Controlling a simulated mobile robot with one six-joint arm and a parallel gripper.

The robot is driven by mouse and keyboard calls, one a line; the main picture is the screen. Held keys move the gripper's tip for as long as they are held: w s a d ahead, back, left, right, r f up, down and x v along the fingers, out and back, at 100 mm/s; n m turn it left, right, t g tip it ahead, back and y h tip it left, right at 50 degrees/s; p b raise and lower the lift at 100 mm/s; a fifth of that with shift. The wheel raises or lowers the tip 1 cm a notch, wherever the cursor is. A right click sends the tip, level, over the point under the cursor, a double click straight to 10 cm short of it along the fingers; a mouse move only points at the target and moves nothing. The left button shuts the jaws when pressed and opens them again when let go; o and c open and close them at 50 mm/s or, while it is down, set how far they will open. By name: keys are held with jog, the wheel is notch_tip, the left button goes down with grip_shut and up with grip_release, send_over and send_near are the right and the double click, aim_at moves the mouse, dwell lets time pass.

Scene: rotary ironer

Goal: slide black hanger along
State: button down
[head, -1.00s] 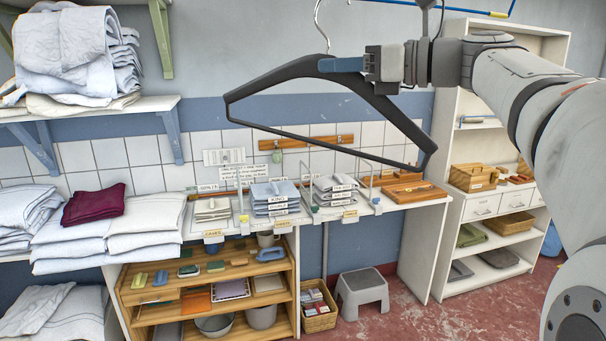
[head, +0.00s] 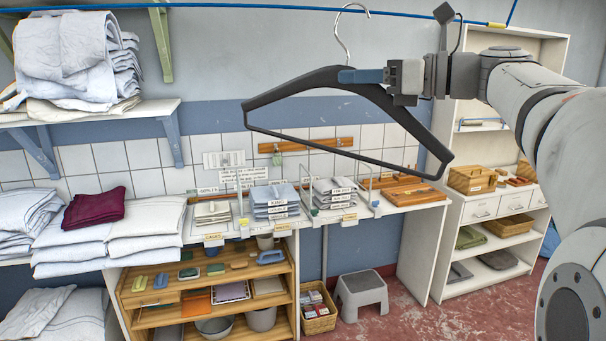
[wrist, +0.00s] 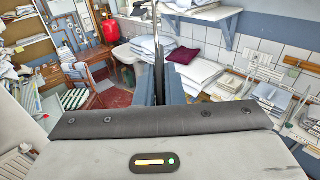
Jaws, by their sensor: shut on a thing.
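The black hanger (head: 411,121) hangs in the air in the upper middle of the head view, its right end tilted lower than its left. My gripper (head: 362,76) is shut on the hanger near the base of the hook. In the wrist view the blue fingers (wrist: 173,88) are close together around a thin dark upright part.
A counter with several stacks of folded cloth (head: 276,198) stands behind and below the hanger. A wall shelf with linen (head: 75,55) is at the upper left. A white shelf unit (head: 500,225) stands at the right. A yellow marker (head: 497,25) sits on the blue line.

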jog(key=shift+w+d+r+p, duration=0.1)
jog(key=shift+w+d+p, duration=0.2)
jog(key=shift+d+p, duration=0.5)
jog(key=shift+w+d+p, duration=0.25)
jog(key=shift+d+p, duration=0.1)
jog(key=shift+d, duration=0.8)
jog(key=w+d, duration=0.1)
jog(key=d, duration=0.4)
jog(key=shift+w+d, duration=0.35)
jog(key=shift+d, duration=0.05)
jog(key=w+d, duration=0.1)
jog(key=d, duration=0.4)
jog(key=shift+w+d, duration=0.3)
jog(key=shift+d, duration=0.1)
jog(key=shift+w+d, duration=0.3)
jog(key=shift+d, duration=0.65)
jog(key=shift+w+d, duration=0.25)
jog(key=shift+d, duration=0.7)
jog(key=shift+w+d, duration=0.3)
jog(key=shift+d, duration=0.65)
